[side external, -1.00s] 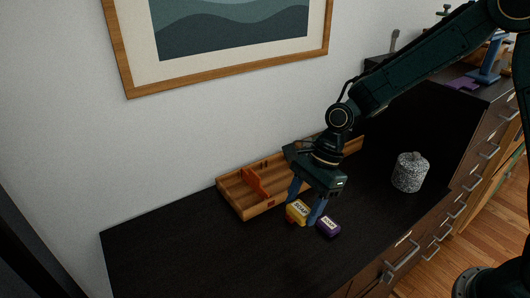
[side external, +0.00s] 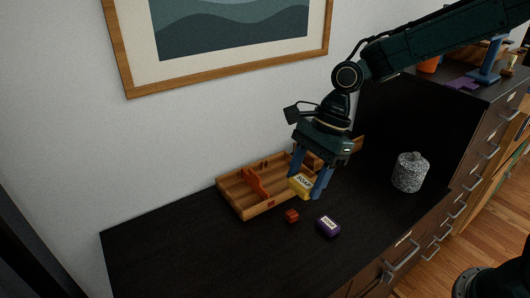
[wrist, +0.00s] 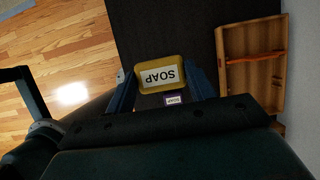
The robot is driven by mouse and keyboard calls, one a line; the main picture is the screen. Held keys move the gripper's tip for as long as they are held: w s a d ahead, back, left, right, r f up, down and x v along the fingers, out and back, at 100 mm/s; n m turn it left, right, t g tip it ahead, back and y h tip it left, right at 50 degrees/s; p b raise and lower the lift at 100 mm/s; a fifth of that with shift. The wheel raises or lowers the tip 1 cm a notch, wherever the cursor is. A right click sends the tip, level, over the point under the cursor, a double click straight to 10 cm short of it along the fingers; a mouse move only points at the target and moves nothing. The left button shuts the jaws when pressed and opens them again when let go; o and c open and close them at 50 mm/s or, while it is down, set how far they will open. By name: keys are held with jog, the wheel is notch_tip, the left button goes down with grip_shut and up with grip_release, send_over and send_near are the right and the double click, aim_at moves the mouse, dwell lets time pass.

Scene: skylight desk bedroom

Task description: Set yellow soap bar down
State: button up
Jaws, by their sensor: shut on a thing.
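The yellow soap bar (side external: 301,187) with a white SOAP label is held between the blue fingers of my gripper (side external: 307,188), above the dark desktop near the front of the wooden tray. In the wrist view the yellow soap bar (wrist: 163,63) sits between the two fingertips (wrist: 162,84), label facing the camera. My gripper is shut on it. It looks clear of the desk in the side view.
A purple soap bar (side external: 328,227) and a small red cube (side external: 292,215) lie on the desk (side external: 200,258) below. The divided wooden tray (side external: 240,213) stands by the wall. A speckled lidded jar (side external: 410,173) is at right. The desk's left part is bare.

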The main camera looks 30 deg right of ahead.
jog(key=w+a+f, duration=0.1)
jog(key=w+f, duration=0.1)
jog(key=w, duration=0.5)
jog(key=w+a+f, duration=0.1)
jog(key=w+f, duration=0.1)
jog(key=w, duration=0.5)
send_over(240, 197)
jog(key=s+d, duration=0.1)
notch_tip(240, 197, down, 6)
jog(key=shift+w+d+f, duration=0.2)
jog(key=shift+w+f, duration=0.3)
jog(key=shift+f, duration=4.05)
jog(key=shift+f, duration=0.1)
jog(key=o, duration=1)
